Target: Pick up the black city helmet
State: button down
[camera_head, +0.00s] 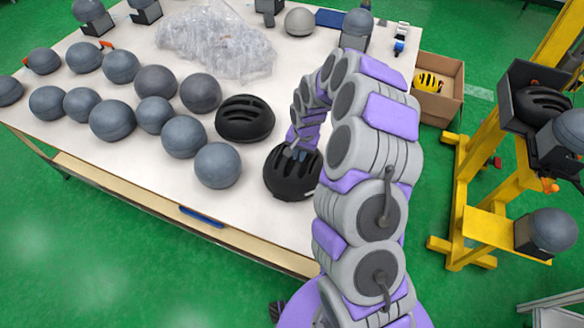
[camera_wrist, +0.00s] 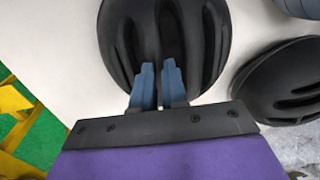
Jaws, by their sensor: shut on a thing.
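A black vented helmet (camera_head: 290,178) sits on the white table near its front edge, partly hidden by my arm. My gripper (camera_head: 300,152) reaches down onto its top from the right. In the wrist view the blue-grey fingers of my gripper (camera_wrist: 158,78) are close together at the vents of the black helmet (camera_wrist: 163,40), shut on a part of it. The helmet seems to rest on the table; I cannot tell of any gap beneath it. A second black vented helmet (camera_head: 244,119) lies just to its left and farther back, also in the wrist view (camera_wrist: 283,82).
Several grey headforms (camera_head: 112,120) stand on the table's left side. Clear plastic bags (camera_head: 218,40) lie at the back. A yellow stand (camera_head: 478,170) with a black helmet (camera_head: 543,104) is at right. A cardboard box (camera_head: 438,92) holds a yellow helmet (camera_head: 428,81).

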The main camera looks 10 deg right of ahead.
aim_at(298, 166)
jog(key=shift+s+a+f, duration=0.1)
jog(key=shift+s+f, duration=0.65)
jog(key=shift+f, duration=0.1)
jog(key=shift+s+a+f+g, duration=0.25)
jog(key=shift+s+a+g, duration=0.05)
jog(key=shift+s+g, duration=0.15)
jog(key=shift+r, duration=0.15)
jog(key=r, duration=0.1)
jog(key=w+r, duration=0.1)
jog(key=r, duration=0.1)
jog(key=shift+w+a+r+p, duration=0.15)
jog(key=shift+r+p, duration=0.05)
jog(key=shift+p, duration=0.2)
jog(key=s+d+r+p, duration=0.1)
jog(key=s+d+r, duration=0.1)
jog(key=s+d, duration=0.8)
jog(key=shift+d+r+t, duration=0.3)
jog(key=shift+d+t, duration=0.05)
jog(key=shift+d, duration=0.4)
